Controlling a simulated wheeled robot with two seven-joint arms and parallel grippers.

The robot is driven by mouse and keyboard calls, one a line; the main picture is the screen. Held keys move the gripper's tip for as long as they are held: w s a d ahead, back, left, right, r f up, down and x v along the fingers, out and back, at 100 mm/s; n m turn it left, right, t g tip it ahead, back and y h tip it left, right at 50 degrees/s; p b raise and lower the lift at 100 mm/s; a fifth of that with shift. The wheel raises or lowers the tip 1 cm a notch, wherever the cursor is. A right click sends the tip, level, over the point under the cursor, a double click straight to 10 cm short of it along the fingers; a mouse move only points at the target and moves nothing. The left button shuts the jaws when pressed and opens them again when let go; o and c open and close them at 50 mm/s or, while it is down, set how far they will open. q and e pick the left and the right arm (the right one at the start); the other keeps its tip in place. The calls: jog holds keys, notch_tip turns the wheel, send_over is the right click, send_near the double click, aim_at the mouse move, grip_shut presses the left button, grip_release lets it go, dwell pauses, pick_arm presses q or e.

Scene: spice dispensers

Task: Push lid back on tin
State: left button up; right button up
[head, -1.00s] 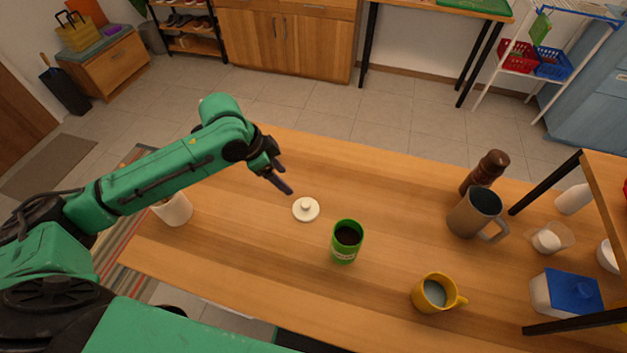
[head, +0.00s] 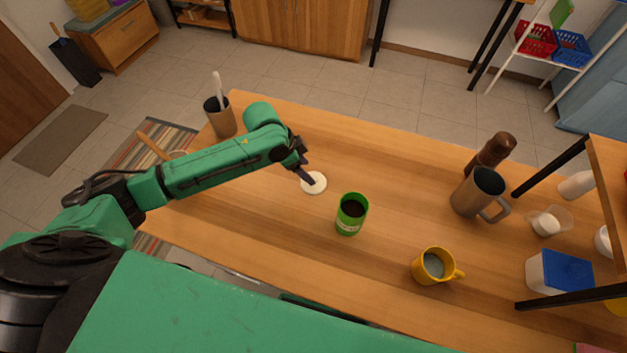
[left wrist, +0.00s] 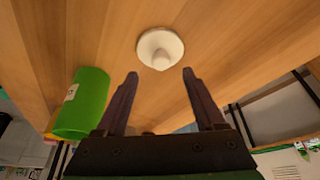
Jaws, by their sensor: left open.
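The green tin (head: 351,216) stands upright and open on the wooden table, with dark contents. It also shows at the left of the left wrist view (left wrist: 82,104). The white round lid (head: 316,184) with a small knob lies flat on the table, up and left of the tin. In the left wrist view the lid (left wrist: 160,47) is beyond the fingertips and centred between them. My left gripper (head: 308,180) is open and empty, right at the lid in the head view; the wrist view (left wrist: 160,73) shows the fingers apart with nothing between. My right gripper is not in view.
A yellow mug (head: 434,266), a tall grey-brown mug (head: 479,193) and a brown grinder (head: 491,154) stand to the right. A utensil holder (head: 220,117) stands at the far left edge. A shelf (head: 606,180) with containers borders the right. Table around the lid is clear.

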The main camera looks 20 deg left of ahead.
pick_arm(q)
jog(key=shift+p+x, duration=0.6)
jog(key=shift+x, duration=2)
jog(key=shift+a, duration=0.1)
grip_shut()
